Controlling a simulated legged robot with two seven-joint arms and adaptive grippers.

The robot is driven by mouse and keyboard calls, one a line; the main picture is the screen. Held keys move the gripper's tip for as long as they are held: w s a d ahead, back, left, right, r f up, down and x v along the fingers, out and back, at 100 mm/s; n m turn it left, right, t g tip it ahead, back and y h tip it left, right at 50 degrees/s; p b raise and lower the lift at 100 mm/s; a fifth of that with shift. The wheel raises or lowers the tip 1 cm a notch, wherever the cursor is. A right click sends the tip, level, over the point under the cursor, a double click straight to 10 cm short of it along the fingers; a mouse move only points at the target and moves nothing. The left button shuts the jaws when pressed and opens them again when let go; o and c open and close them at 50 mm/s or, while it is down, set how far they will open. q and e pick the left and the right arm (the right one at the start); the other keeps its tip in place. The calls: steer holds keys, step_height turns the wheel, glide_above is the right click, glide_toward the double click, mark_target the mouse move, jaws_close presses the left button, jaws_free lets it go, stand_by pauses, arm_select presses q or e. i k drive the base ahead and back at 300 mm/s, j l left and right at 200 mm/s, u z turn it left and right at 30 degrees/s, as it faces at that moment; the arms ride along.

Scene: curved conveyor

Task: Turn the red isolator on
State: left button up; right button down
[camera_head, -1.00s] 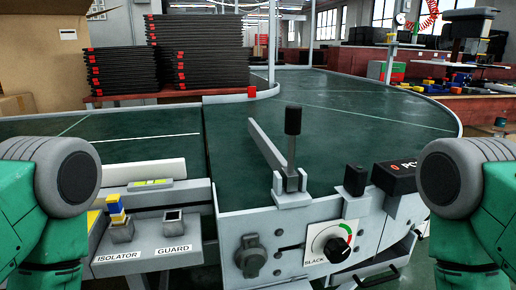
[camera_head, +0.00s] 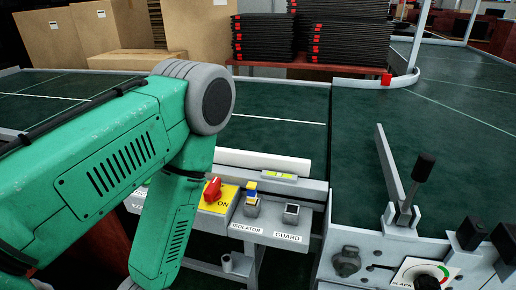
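The red isolator (camera_head: 212,190) is a red rotary handle on a yellow plate (camera_head: 222,200), on the grey control shelf at the lower middle. My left arm comes in from the left, bends at a grey joint and runs down beside the red handle. Its gripper is below the picture or hidden, so its state does not show. My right arm and gripper are out of view.
Beside the handle are a blue-and-yellow switch (camera_head: 251,203) above the "ISOLATOR" label and a "GUARD" box (camera_head: 291,214). A black-knobbed lever (camera_head: 423,167) and a slack dial (camera_head: 425,273) are at right. Green conveyor, cardboard boxes (camera_head: 129,62) and stacked black trays (camera_head: 340,38) lie behind.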

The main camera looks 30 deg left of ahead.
mark_target(213, 192)
steer(key=k+j+u, duration=0.1)
steer(key=u, duration=0.35)
steer(key=j+u, duration=0.4)
steer(key=l, duration=0.1)
